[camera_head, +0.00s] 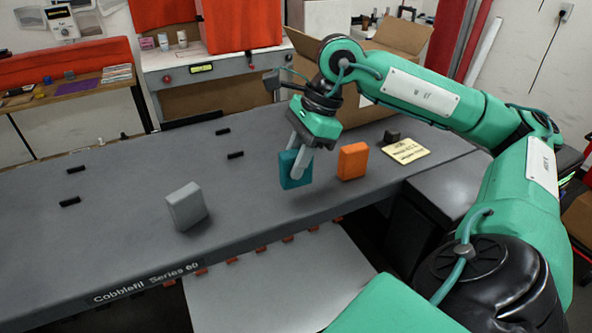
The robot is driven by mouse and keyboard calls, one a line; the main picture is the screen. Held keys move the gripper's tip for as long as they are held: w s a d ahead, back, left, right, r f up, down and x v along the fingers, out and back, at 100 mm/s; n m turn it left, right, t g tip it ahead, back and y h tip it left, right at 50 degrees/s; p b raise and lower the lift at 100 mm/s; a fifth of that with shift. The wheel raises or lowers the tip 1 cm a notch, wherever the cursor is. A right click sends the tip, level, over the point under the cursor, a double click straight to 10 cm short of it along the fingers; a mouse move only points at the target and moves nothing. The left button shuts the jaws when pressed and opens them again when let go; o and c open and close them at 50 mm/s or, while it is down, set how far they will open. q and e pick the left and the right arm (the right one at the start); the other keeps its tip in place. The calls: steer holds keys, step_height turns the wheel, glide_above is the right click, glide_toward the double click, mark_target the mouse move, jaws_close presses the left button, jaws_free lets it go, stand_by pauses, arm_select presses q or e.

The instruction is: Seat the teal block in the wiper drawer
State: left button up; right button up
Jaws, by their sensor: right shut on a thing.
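The teal block (286,168) is upright between the fingers of my right gripper (300,170), which is shut on it from above. The block appears to be just above the grey machine top, though the gap is hard to judge. Part of its face is hidden by a finger. An orange block (352,161) stands to its right, and a light grey block (186,206) stands to its left, nearer the front edge. I cannot tell for certain which part is the wiper drawer; a pale grey panel (275,292) lies below the front edge, beside a row of orange pieces. My left gripper is not in view.
The grey machine top (120,210) carries several small black bars. A yellow card (406,151) and a small dark block (392,136) lie right of the orange block. A cardboard box (402,37) stands behind my right arm. The top between the grey and teal blocks is clear.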

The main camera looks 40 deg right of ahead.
mark_target(296, 152)
step_height(296, 152, up, 16)
steer(key=shift+r+p, duration=0.15)
steer(key=shift+p, duration=0.25)
